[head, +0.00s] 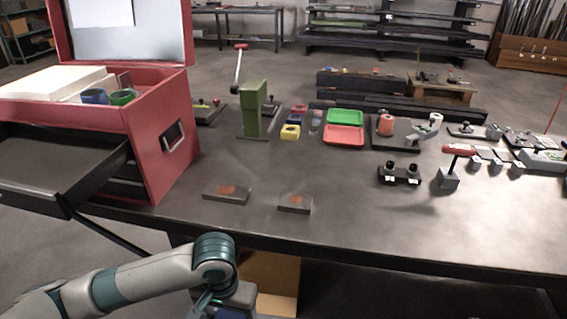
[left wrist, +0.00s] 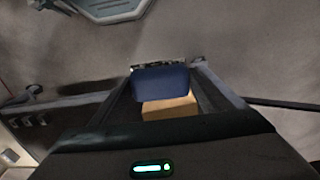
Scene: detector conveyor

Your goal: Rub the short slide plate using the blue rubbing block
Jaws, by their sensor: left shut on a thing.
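Two dark slide plates with rust-brown patches lie flat near the table's front edge in the head view. The short slide plate (head: 295,204) is the right one; the longer plate (head: 227,194) is to its left. My left gripper (head: 232,306) is at the bottom of the head view, in front of and below the table edge, apart from both plates. In the left wrist view it is shut on the blue rubbing block (left wrist: 162,83). In the head view only a sliver of blue shows; the fingers are mostly cut off. My right gripper is not in view.
A red toolbox (head: 172,140) with an open drawer (head: 60,165) stands at the left. A double-post black fixture (head: 399,174) and a red-handled piece (head: 450,172) stand at the right. The table (head: 350,225) around the plates is clear. A tan box (head: 271,280) is below the table.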

